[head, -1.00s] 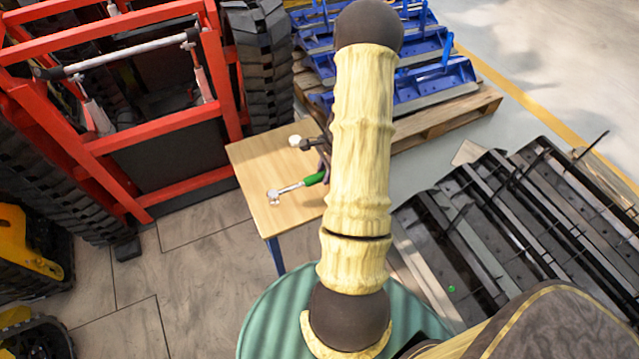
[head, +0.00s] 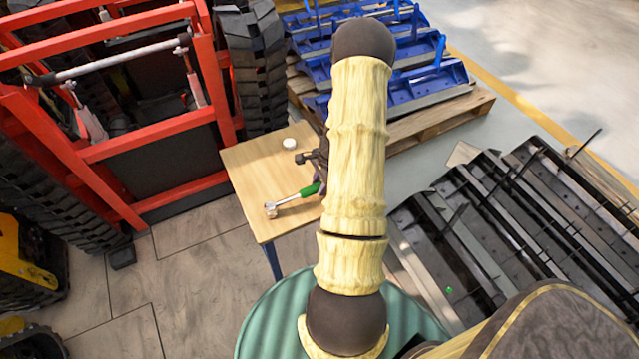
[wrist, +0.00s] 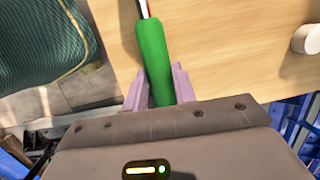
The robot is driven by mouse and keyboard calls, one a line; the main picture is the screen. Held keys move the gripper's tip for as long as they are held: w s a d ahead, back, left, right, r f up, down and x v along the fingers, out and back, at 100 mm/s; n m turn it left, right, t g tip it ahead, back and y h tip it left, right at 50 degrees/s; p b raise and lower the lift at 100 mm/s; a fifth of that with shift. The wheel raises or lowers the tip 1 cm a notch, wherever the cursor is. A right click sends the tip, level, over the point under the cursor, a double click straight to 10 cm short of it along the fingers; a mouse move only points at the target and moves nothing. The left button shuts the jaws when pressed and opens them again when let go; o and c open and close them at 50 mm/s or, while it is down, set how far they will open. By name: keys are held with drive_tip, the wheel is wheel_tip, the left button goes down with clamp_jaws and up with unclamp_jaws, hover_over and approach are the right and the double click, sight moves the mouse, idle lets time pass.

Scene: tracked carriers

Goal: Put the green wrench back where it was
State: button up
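The green wrench has a bright green handle and a silver shaft and head (head: 284,204). In the head view it shows over the wooden table, its head pointing left. In the wrist view the green handle (wrist: 155,58) runs up from between the two purple fingers of my gripper (wrist: 158,88), which close on it from both sides. The silver shaft leaves the top of that view. In the head view my gripper (head: 317,172) is mostly hidden behind my arm. I cannot tell whether the wrench touches the tabletop.
The wooden table (head: 250,165) is mostly bare, with a white round object (head: 288,143) near its far edge, also in the wrist view (wrist: 306,39). A red-framed machine (head: 165,195) stands left. Blue parts (head: 430,85) lie on a pallet behind; dark metal parts (head: 480,240) lie right.

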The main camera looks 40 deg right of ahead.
drive_tip(key=o, duration=0.4)
drive_tip(key=shift+r, duration=0.1)
drive_tip(key=p+v, duration=0.1)
drive_tip(key=v, duration=1.1)
drive_tip(key=shift+w, duration=0.15)
drive_tip(key=shift+a, duration=0.15)
